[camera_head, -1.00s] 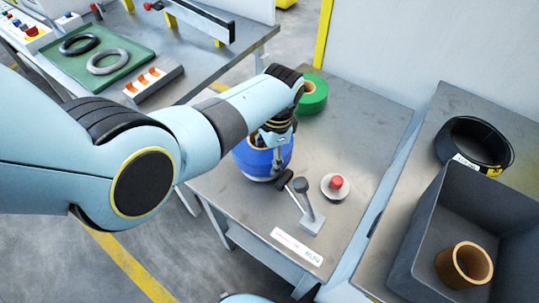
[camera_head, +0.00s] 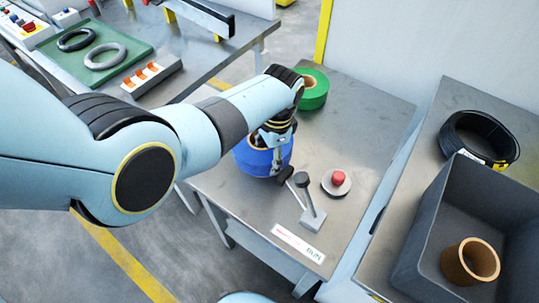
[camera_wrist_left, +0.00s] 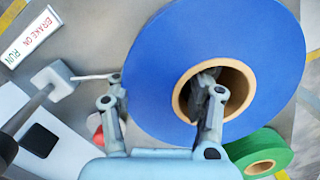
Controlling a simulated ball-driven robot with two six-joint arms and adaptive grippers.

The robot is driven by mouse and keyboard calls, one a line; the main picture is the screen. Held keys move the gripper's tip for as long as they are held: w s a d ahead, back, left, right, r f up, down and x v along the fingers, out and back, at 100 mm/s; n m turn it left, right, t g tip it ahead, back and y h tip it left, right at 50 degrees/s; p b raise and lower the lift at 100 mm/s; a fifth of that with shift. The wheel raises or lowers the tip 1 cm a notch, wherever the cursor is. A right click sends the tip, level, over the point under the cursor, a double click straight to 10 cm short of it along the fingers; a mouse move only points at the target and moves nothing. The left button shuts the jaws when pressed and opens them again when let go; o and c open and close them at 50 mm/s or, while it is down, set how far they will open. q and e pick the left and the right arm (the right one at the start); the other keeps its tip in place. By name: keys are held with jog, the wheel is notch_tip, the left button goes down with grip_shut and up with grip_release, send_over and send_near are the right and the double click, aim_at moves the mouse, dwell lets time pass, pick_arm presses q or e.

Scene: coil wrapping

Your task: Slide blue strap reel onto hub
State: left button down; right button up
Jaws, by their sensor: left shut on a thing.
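The blue strap reel (camera_head: 250,160) is on or just above the grey table; I cannot tell which. My left gripper (camera_head: 277,137) is shut on its near wall. In the left wrist view the reel (camera_wrist_left: 160,65) shows a tan core, with one finger of the gripper (camera_wrist_left: 165,105) in the bore and the other outside the rim. A grey disc with a red knob (camera_head: 338,179) stands right of the reel; I cannot tell whether it is the hub. My right gripper is not in view.
A lever (camera_head: 305,192) stands close in front of the reel, by a brake label (camera_head: 298,243). A green reel (camera_head: 315,92) lies behind. A grey bin (camera_head: 425,225) with a tan ring (camera_head: 470,262) and a black coil (camera_head: 478,138) are at right.

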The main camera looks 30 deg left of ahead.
pick_arm(q)
jog(key=shift+w+f, duration=0.1)
jog(key=shift+f, duration=0.05)
jog(key=c, duration=0.5)
grip_release()
jog(key=shift+o, duration=0.2)
jog(key=shift+a, duration=0.1)
jog(key=shift+w+r, duration=0.15)
jog(key=shift+r, duration=0.2)
jog(key=r, duration=0.3)
jog(key=d+r, duration=0.1)
jog(key=r, duration=0.7)
jog(key=shift+w+d, duration=0.15)
